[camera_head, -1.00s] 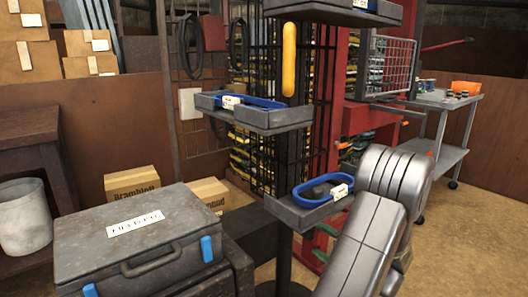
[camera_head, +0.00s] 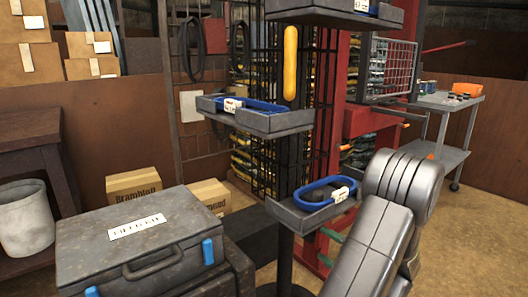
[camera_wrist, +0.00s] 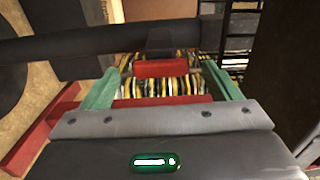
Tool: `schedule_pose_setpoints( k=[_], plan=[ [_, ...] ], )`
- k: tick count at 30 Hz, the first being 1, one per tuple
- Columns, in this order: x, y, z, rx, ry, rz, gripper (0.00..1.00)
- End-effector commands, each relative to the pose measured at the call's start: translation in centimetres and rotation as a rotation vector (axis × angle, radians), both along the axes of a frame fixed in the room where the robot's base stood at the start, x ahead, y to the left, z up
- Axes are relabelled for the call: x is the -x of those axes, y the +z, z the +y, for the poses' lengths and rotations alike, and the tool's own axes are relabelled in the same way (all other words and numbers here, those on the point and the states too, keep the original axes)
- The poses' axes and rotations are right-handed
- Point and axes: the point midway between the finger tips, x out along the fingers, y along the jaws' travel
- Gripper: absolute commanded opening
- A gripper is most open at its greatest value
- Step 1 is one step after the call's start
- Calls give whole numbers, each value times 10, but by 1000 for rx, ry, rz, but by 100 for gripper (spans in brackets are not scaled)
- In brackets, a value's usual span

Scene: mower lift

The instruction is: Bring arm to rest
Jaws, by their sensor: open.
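My arm rises at the lower right of the head view, bent at a thick grey joint. My gripper (camera_wrist: 158,70) shows in the wrist view with two green fingers spread apart and nothing between them. In the head view, green finger parts (camera_head: 331,236) show just left of my arm, below the lowest grey tray; the rest of the gripper is hidden behind the arm.
A dark post carries grey trays, the middle one (camera_head: 262,124) and the lowest one (camera_head: 300,218) holding blue-rimmed items. A grey case (camera_head: 150,235) stands at lower left. A grey cart (camera_head: 445,103) stands at right. Open floor lies at lower right.

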Motion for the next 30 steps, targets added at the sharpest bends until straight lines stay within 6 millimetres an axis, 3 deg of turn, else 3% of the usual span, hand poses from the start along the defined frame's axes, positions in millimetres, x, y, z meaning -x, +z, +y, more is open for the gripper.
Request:
schedule_pose_setpoints(
  k=[9,16,30],
  plan=[
    [50,2,-40,-1,-4,1,84],
    [79,1,-61,-2,-2,1,84],
    [4,-3,-2,2,6,-1,84]
  ],
)
